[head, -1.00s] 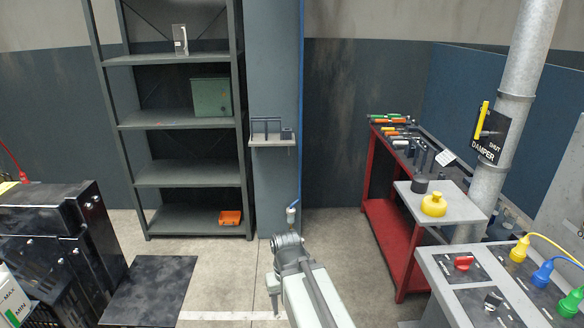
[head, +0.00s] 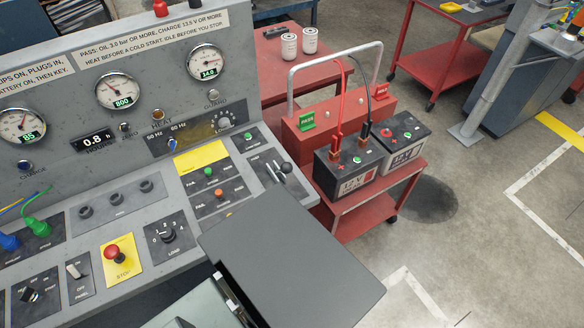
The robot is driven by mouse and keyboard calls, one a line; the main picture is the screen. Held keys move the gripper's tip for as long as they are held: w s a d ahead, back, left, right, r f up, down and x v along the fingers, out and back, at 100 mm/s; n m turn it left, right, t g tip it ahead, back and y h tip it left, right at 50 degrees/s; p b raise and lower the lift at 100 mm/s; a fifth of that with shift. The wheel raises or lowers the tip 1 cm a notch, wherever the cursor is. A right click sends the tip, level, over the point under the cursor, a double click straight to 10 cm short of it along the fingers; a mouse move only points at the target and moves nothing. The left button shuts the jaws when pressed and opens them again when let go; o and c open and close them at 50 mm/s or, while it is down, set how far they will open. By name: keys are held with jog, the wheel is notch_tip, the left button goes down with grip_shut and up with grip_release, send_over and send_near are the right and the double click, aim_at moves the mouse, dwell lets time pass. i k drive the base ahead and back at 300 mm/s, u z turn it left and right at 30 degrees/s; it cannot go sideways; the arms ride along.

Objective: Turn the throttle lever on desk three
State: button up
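A grey control desk (head: 130,215) with gauges and switches fills the left half of the head view. A lever with a dark knob (head: 284,168) stands on a black panel at the desk's right end; it looks like the throttle lever, but its label is too small to read. I cannot see a desk number. A large dark slab and pale parts, seemingly of my arm, cover the desk's lower right front. My gripper's fingers are not visible.
Right of the desk is a red trolley (head: 352,212) with two batteries (head: 349,165) and a tall grey handle. A red bench (head: 262,75) with two white canisters stands behind. A pale post (head: 497,80) rises at the right. Floor at lower right is clear.

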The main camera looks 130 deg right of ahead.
aim_at(286, 168)
jog(key=z, duration=3.55)
jog(key=k, duration=1.05)
jog(key=z, duration=0.8)
